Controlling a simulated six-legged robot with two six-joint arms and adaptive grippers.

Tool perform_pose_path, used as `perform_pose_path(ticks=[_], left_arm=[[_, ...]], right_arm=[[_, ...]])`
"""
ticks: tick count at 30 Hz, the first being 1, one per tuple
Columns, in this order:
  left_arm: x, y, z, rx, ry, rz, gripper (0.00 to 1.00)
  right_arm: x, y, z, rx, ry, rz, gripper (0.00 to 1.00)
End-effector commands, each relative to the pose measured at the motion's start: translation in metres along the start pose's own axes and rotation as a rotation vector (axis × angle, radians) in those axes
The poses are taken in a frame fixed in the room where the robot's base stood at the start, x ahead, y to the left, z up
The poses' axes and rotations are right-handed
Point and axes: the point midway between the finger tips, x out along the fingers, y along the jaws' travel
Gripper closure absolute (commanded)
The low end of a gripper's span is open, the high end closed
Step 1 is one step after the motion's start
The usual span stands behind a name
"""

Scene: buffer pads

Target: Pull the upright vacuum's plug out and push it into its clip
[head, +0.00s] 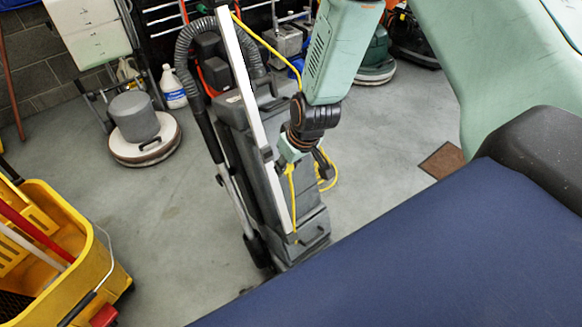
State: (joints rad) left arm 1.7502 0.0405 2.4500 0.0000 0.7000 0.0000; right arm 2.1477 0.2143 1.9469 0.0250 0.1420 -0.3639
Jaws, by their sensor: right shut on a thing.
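The upright vacuum (298,215) stands in the middle of the head view, grey and black with a pale handle post and a ribbed hose. Its yellow cord (262,42) runs from the top of the post down behind my right arm, and more yellow cord hangs below. My right gripper (302,160) is at the right side of the vacuum's body, pointing down, shut on what seems to be the plug. The plug itself is mostly hidden by the fingers. I cannot make out the clip. My left gripper is out of view.
A yellow mop bucket (75,225) stands at the lower left. A floor polisher (143,145) and a white jug (172,88) stand behind left. A green floor machine (376,65) is at the back, and a brown mat (443,160) lies at right. Grey floor between is clear.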

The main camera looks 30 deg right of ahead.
Motion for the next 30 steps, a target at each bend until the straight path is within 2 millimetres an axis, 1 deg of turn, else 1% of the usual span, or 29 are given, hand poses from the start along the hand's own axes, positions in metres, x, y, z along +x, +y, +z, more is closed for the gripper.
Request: perform_pose_path(ticks=[1,3,9,12,19,30], left_arm=[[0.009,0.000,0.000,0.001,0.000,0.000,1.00],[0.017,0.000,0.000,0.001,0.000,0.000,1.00],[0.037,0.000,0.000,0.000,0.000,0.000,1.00],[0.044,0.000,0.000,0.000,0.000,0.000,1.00],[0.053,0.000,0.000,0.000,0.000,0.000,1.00],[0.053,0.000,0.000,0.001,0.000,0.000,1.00]], right_arm=[[0.007,0.000,-0.003,-0.001,0.003,0.001,1.00],[0.012,0.001,-0.009,-0.002,0.004,0.001,1.00],[0.025,0.002,-0.024,-0.001,0.004,0.001,1.00],[0.030,0.003,-0.031,0.000,0.003,0.000,1.00],[0.036,0.003,-0.042,-0.001,0.002,0.000,1.00],[0.036,0.002,-0.044,0.000,0.002,0.000,1.00]])
